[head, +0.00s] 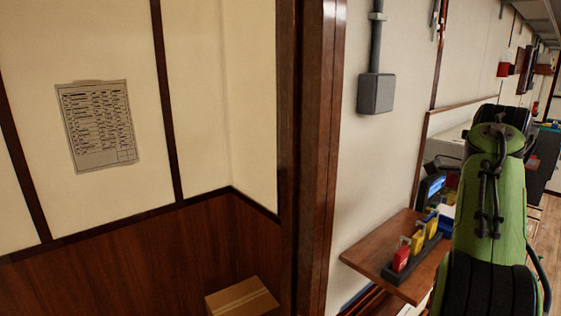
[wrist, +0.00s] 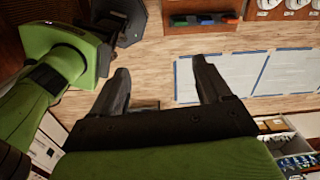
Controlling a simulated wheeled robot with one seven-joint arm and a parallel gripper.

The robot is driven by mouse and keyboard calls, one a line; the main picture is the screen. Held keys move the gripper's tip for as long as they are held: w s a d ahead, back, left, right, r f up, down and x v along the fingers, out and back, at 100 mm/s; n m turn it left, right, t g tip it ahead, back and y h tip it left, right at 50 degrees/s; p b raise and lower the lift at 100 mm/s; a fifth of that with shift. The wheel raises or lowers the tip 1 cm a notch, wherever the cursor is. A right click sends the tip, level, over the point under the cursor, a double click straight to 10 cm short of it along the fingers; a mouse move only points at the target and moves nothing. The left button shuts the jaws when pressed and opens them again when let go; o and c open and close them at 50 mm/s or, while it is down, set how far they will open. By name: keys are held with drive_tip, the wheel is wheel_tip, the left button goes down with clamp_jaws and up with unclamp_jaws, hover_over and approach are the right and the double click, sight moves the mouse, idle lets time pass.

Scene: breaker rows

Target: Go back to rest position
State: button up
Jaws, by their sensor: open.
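My gripper (wrist: 163,80) shows in the wrist view with its two dark fingers spread apart. It is open and nothing is between the fingers; wooden floor lies behind them. In the head view my green arm stands at the right side, and my gripper cannot be made out there.
In the head view, a small wooden shelf (head: 387,247) holds red and yellow padlocks (head: 401,256), close left of my arm. A cardboard box (head: 242,298) sits low, left of a dark wooden post (head: 318,150). Taped blue-edged sheets (wrist: 245,75) lie on the floor (wrist: 160,52) in the wrist view.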

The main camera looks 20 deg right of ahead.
drive_tip(key=w+a+f+n+t+h+b, duration=0.15)
drive_tip(key=a+f+n+b, duration=0.35)
drive_tip(key=a+n, duration=0.9)
drive_tip(key=s+a+f+n+t+y+b, duration=0.1)
drive_tip(key=s+a+f+n+t, duration=0.1)
drive_tip(key=s+a+f+n, duration=0.3)
drive_tip(key=s+a+f+n+t+b, duration=0.1)
drive_tip(key=s+a+f+n, duration=0.3)
drive_tip(key=a+f+n, duration=0.6)
wheel_tip(320, 180, down, 3)
drive_tip(key=shift+s+a+n+t+y+b, duration=0.15)
drive_tip(key=shift+s+n+t+y+b, duration=0.3)
drive_tip(key=shift+b, duration=0.25)
drive_tip(key=shift+c, duration=0.2)
